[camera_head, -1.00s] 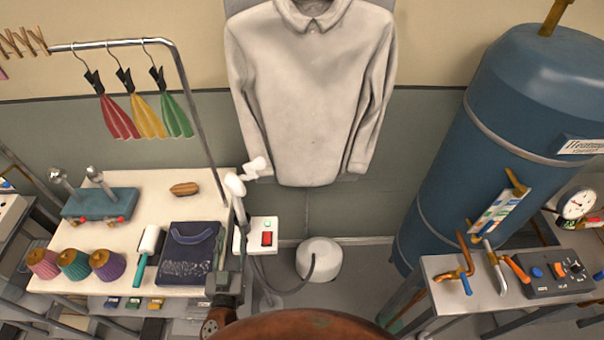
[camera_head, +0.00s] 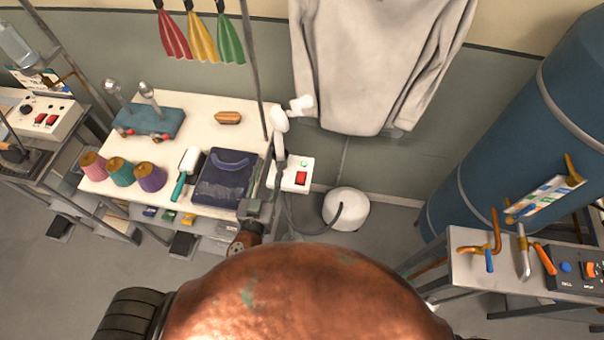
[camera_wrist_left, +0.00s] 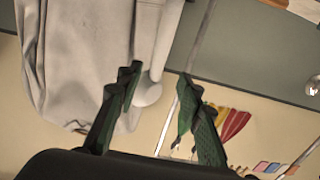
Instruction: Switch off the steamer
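The steamer has a white switch box (camera_head: 290,173) with a red switch (camera_head: 301,178) on its face. Its round white base (camera_head: 345,209) stands on the floor below, with a grey hose running from it. The white steamer head (camera_head: 301,105) is above the box, beside the hanging grey shirt. My left gripper (camera_head: 261,185) is just left of the box, apart from the red switch. In the left wrist view its green-padded fingers (camera_wrist_left: 160,80) are open, and part of a white steamer piece (camera_wrist_left: 148,92) shows behind them. My right gripper is not in view.
The white table (camera_head: 235,103) at left holds a folded dark garment (camera_head: 225,178), a lint roller (camera_head: 186,172) and several thread cones. The grey shirt (camera_head: 375,60) hangs behind the steamer. A blue tank (camera_head: 480,190) and a tool bench (camera_head: 470,272) stand at right.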

